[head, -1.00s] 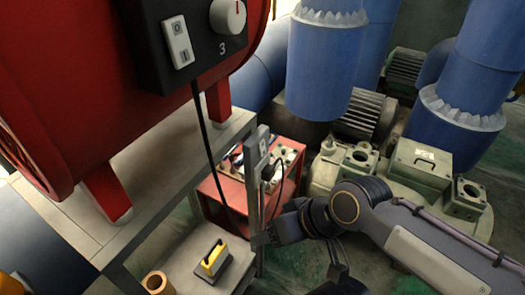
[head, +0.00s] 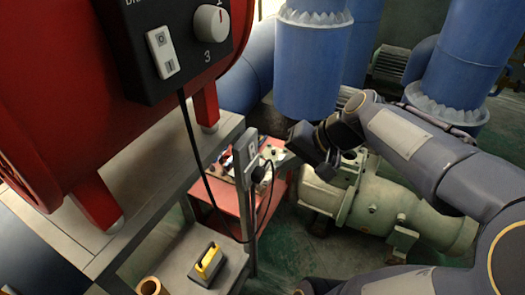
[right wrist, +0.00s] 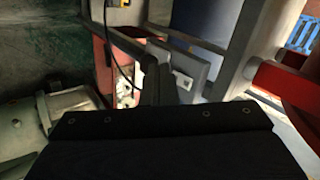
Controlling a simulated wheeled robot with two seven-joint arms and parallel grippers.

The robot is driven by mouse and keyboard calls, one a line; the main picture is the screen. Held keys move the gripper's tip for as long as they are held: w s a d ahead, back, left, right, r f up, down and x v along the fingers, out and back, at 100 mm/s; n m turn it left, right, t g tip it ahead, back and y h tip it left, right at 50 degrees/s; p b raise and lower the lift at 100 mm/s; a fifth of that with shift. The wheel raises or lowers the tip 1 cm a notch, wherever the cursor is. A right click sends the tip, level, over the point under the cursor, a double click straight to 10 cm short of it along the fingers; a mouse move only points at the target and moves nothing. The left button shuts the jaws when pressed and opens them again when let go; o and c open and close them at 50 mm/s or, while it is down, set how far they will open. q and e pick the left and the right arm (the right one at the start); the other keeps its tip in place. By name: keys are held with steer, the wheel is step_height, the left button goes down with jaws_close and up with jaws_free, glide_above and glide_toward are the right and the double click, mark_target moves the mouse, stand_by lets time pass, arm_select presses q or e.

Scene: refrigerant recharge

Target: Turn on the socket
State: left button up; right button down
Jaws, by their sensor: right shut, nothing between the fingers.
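The socket (head: 252,158) is a small grey plate on an upright metal post of the shelf frame, near the middle of the head view. A black plug (head: 259,174) with a cable sits at its lower part. The state of its switch is too small to tell. My left gripper is not in view.
A red machine with a black control box (head: 165,45) stands on the metal shelf at left. A yellow-handled block (head: 208,263) and a tan ring (head: 150,287) sit on the lower shelf. Green pump machinery (head: 385,205) is at right.

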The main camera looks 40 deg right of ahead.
mark_target(251, 151)
steer(key=w+d+r+m+t, duration=0.1)
steer(key=w+d+m, duration=0.1)
steer(key=d, duration=0.4)
steer(key=shift+d+m, duration=0.35)
steer(key=shift+m, duration=0.05)
steer(key=shift+r, duration=0.1)
steer(key=x, duration=0.4)
steer(key=w+r+p+x, duration=0.1)
steer(key=x, duration=0.8)
steer(key=shift+w+a+r, duration=0.25)
steer(key=shift+w+a, duration=0.1)
steer(key=shift+a, duration=0.05)
